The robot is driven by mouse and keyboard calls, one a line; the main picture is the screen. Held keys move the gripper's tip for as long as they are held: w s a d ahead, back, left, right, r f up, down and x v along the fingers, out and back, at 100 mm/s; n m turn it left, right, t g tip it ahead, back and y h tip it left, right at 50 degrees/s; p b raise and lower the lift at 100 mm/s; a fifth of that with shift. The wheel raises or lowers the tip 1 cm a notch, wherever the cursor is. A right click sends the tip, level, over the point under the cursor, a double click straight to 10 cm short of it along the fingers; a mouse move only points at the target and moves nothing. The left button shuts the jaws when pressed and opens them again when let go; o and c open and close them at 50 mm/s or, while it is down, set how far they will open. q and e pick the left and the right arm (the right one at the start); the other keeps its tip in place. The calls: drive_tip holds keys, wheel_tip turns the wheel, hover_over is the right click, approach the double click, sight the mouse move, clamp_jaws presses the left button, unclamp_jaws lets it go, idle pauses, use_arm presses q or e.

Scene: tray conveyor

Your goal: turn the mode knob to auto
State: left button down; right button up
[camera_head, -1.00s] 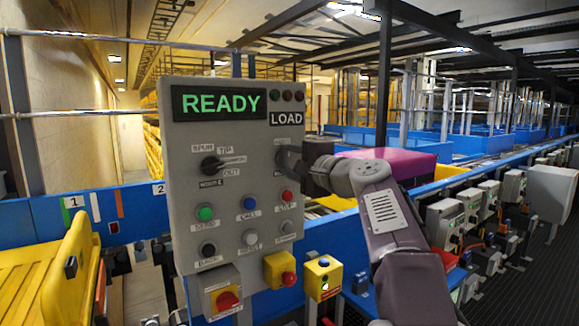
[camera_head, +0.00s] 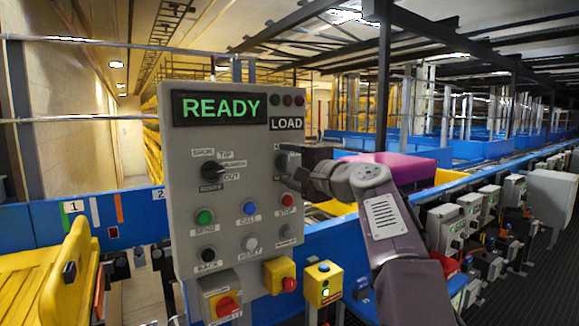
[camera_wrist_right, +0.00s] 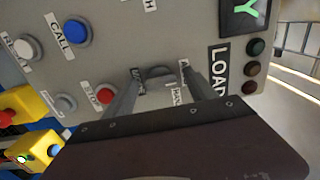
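The grey control panel (camera_head: 240,130) stands in front of me, with a green READY display and a LOAD label. The mode knob (camera_wrist_right: 158,74) is below the LOAD label, a dark, small knob with white labels around it that are partly covered. My right gripper (camera_wrist_right: 160,88) is open, with one finger on each side of the knob and gaps visible between. In the head view my right gripper (camera_head: 298,166) is close to the panel's right edge and partly hides the knob. I cannot tell which label the knob points to. My left gripper is not in view.
A second black selector (camera_head: 213,170) is on the panel's left. Push buttons, including red STOP (camera_head: 288,199) and blue CALL (camera_head: 249,208), lie below. A yellow box with a red button (camera_head: 280,277) sticks out at the bottom. A magenta block (camera_head: 390,165) is behind my arm.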

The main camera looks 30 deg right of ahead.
drive_tip(key=s+b, duration=0.2)
drive_tip(key=s, duration=0.7)
drive_tip(key=shift+d, duration=0.35)
